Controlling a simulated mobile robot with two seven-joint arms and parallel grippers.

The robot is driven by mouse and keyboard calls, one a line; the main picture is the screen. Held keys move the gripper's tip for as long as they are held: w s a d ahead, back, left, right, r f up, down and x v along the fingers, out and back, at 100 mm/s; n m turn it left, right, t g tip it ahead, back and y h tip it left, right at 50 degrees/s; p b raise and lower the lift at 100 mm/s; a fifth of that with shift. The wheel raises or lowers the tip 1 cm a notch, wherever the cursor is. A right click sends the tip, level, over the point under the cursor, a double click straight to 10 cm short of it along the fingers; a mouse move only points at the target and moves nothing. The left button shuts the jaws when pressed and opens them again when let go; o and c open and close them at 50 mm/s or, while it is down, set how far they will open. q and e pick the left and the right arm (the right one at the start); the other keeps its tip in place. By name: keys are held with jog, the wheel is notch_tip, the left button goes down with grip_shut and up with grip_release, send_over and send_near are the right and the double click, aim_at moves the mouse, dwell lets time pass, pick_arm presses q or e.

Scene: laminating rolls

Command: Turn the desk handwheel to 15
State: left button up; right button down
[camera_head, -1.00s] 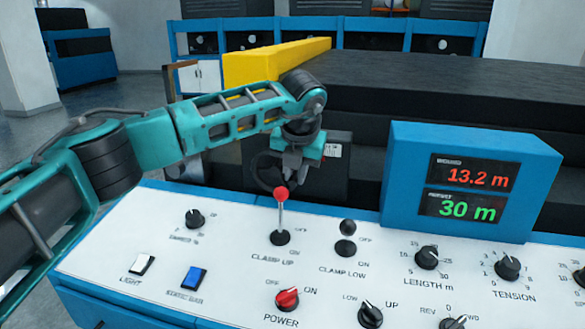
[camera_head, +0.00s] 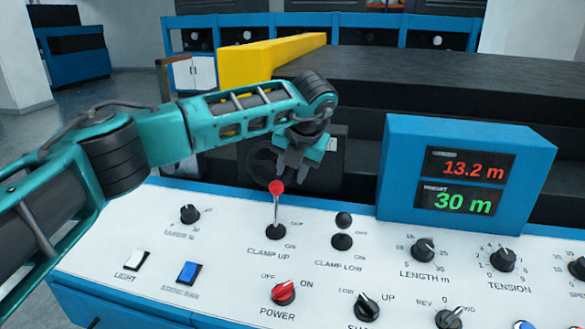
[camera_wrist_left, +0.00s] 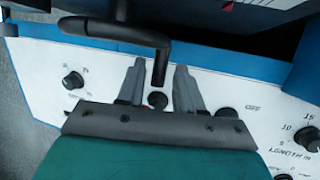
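The desk handwheel (camera_head: 259,157) is a dark wheel on the black unit behind the control panel, partly hidden by my left gripper. My left gripper (camera_head: 291,166) is at its right side, above and behind the red-knobbed clamp up lever (camera_head: 276,205), fingers pointing down. In the left wrist view, a black bent bar (camera_wrist_left: 160,62), which looks like the wheel's rim and handle, reaches between the fingers of the left gripper (camera_wrist_left: 158,88). The fingers stand apart, and I see no clear contact with the bar. The wheel's scale cannot be read. My right gripper is not in view.
The white panel (camera_head: 226,240) carries levers, knobs and switches below my left gripper, including the clamp low lever (camera_head: 342,236). A blue display box (camera_head: 392,150) at right reads 13.2 m and 30 m. A yellow block (camera_head: 245,68) stands behind the arm.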

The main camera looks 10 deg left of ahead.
pick_arm(q)
jog(key=shift+o, duration=0.4)
jog(key=shift+r, duration=0.1)
jog(key=shift+s+d+r, duration=0.1)
jog(key=shift+r, duration=0.2)
jog(key=b+v, duration=0.1)
jog(key=v, duration=1.1)
jog(key=shift+s, duration=0.1)
